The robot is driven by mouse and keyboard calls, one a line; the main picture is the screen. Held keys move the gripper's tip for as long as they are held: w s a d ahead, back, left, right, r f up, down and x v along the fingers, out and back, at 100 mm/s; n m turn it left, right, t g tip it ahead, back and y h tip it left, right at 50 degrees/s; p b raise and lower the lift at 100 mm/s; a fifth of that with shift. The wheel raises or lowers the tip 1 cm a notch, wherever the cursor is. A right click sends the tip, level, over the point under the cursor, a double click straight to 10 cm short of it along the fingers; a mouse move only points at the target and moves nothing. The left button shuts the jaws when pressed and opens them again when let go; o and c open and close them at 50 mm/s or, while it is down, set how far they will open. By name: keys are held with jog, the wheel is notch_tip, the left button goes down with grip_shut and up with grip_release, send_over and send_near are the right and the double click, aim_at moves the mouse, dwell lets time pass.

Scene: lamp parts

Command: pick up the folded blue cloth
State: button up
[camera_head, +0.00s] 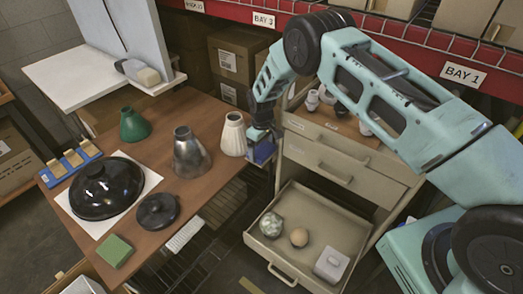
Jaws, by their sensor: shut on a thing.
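The folded blue cloth (263,153) shows as a small dark blue patch between the table's right edge and the drawer cabinet. My gripper (262,141) reaches down from above and is shut on the cloth. The fingers are small and dark here, and part of the cloth is hidden by them. I cannot tell whether the cloth touches anything below it.
A white fluted shade (233,136) stands close left of my gripper, beside a metal shade (190,155). A black dome (105,188) and green sponge (114,251) lie farther left. An open drawer (318,230) holding several items juts out below right.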

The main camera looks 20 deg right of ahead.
aim_at(261, 149)
jog(key=shift+r, duration=0.1)
jog(key=shift+r+b, duration=0.45)
notch_tip(261, 149, up, 2)
jog(key=shift+w+r+b, duration=0.1)
jog(key=shift+b, duration=0.65)
jog(key=s+a+b, duration=0.3)
jog(key=s+b, duration=0.2)
jog(key=s, duration=1.3)
jog(key=shift+r, duration=0.1)
jog(key=shift+o, duration=0.5)
jog(key=shift+d, duration=0.15)
